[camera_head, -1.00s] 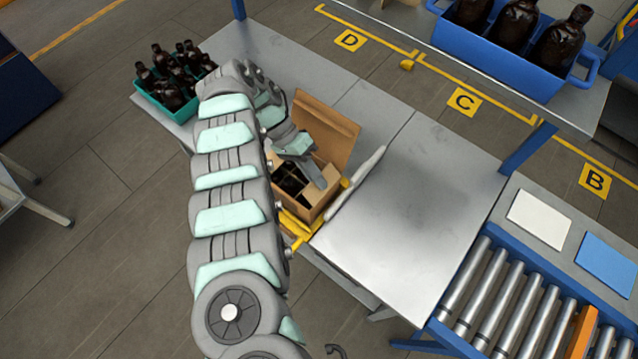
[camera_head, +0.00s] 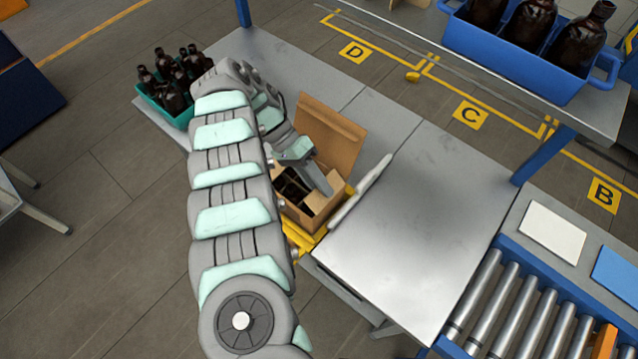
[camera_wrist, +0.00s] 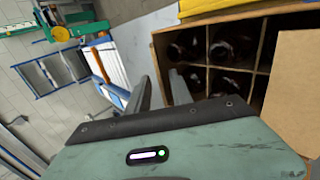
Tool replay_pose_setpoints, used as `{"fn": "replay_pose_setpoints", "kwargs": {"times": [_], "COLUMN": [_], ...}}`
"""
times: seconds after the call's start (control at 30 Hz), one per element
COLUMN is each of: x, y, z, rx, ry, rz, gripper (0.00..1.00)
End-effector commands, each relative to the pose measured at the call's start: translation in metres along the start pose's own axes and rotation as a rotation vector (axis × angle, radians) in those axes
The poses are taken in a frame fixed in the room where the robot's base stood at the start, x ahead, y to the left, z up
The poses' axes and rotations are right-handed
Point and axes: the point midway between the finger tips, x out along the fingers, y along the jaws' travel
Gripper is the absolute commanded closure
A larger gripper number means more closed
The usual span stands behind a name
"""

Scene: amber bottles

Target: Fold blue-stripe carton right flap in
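The open brown carton (camera_head: 298,215) sits on the metal table, with one tall flap (camera_head: 335,138) standing up at its back. In the wrist view the carton (camera_wrist: 158,48) shows divided cells with dark bottles (camera_wrist: 225,50) inside. No blue stripe is visible. My gripper (camera_head: 327,190) reaches down at the carton's opening. In the wrist view its two fingers (camera_wrist: 160,88) are apart, with a narrow gap, near the carton's edge. I see nothing clearly held. Contact with a flap cannot be told.
A yellow fixture (camera_head: 298,237) borders the carton's front, and a long pale bar (camera_head: 362,190) lies at its right. A teal crate of bottles (camera_head: 150,100) stands at the left. The tabletop to the right (camera_head: 415,220) is clear; a roller conveyor (camera_head: 505,310) lies beyond.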

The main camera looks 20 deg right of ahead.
Motion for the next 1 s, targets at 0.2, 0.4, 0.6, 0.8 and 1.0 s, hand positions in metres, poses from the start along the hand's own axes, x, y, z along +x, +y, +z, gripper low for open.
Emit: {"fn": "replay_pose_setpoints", "kwargs": {"times": [0.2, 0.4, 0.6, 0.8, 1.0], "x": [-0.001, -0.013, -0.036, -0.064, -0.094], "y": [0.001, 0.011, 0.035, 0.064, 0.097], "z": [0.000, -0.001, 0.000, 0.000, -0.001], "rx": [0.001, 0.002, 0.002, 0.000, -0.001], "ry": [0.000, 0.002, 0.000, 0.000, -0.002], "rz": [0.001, -0.002, -0.004, -0.003, 0.001], "gripper": [0.74, 0.74, 0.74, 0.74, 0.74]}}
